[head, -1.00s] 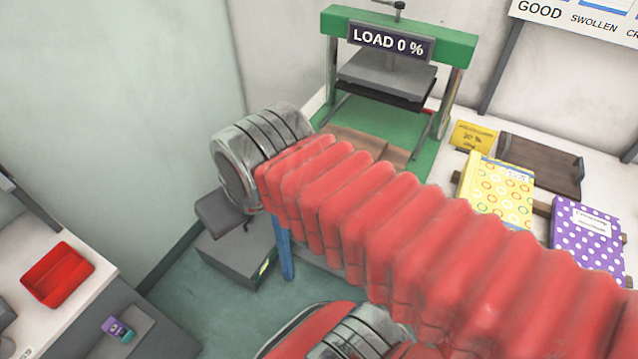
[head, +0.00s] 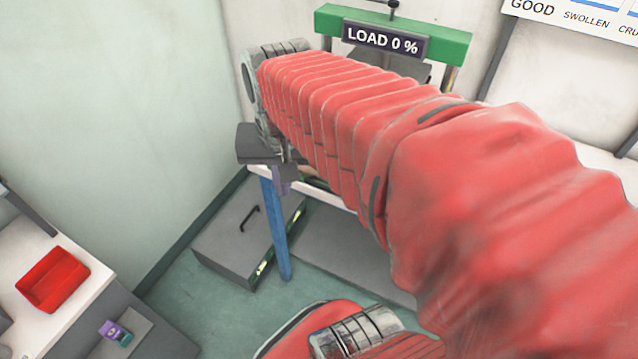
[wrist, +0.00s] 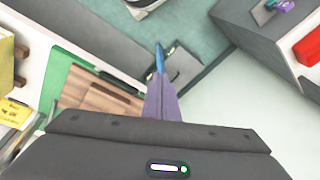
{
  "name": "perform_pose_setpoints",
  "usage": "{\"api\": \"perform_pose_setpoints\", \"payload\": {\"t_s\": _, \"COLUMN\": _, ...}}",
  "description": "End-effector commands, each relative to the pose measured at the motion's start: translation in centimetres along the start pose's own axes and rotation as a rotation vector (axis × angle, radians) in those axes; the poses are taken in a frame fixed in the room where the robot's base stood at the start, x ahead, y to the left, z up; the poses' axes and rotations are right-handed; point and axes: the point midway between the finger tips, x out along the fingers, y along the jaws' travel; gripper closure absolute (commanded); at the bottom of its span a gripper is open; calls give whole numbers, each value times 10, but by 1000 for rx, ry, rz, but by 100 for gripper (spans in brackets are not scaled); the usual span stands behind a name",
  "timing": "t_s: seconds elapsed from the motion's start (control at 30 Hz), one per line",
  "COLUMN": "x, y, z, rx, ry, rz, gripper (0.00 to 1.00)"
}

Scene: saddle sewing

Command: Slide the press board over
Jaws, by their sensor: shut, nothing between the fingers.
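The press has a green top beam (head: 455,45) and a sign reading LOAD 0 % in the head view. My red arm hides most of its bed there. In the wrist view, the green press base (wrist: 58,75) carries a brown wooden board (wrist: 100,98), lighter and darker in bands, on the left; I take this as the press board. My gripper (wrist: 160,82) is shut and empty, its purple fingers just right of the board and bench edge. It also shows in the head view (head: 283,188), by the bench's left corner. I cannot tell whether it touches anything.
A blue bench leg (head: 275,230) stands below the gripper, beside a grey box with a handle (head: 225,240). A yellow card (wrist: 12,112) lies near the press. A red tray (head: 52,280) sits on the left counter.

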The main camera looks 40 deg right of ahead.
Motion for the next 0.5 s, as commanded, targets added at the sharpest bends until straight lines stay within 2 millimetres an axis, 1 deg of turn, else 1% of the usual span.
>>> {"api": "perform_pose_setpoints", "payload": {"t_s": 0.03, "x": 5, "y": 12, "z": -9, "rx": 83, "ry": -30, "rz": 22, "gripper": 100}}
{"api": "perform_pose_setpoints", "payload": {"t_s": 0.1, "x": 10, "y": 26, "z": -18, "rx": 199, "ry": -68, "rz": 49, "gripper": 100}}
{"api": "perform_pose_setpoints", "payload": {"t_s": 0.2, "x": 16, "y": 46, "z": -29, "rx": 344, "ry": -115, "rz": 84, "gripper": 100}}
{"api": "perform_pose_setpoints", "payload": {"t_s": 0.3, "x": 21, "y": 60, "z": -35, "rx": 447, "ry": -147, "rz": 109, "gripper": 100}}
{"api": "perform_pose_setpoints", "payload": {"t_s": 0.4, "x": 23, "y": 68, "z": -38, "rx": 502, "ry": -164, "rz": 122, "gripper": 100}}
{"api": "perform_pose_setpoints", "payload": {"t_s": 0.5, "x": 24, "y": 70, "z": -39, "rx": 519, "ry": -170, "rz": 126, "gripper": 100}}
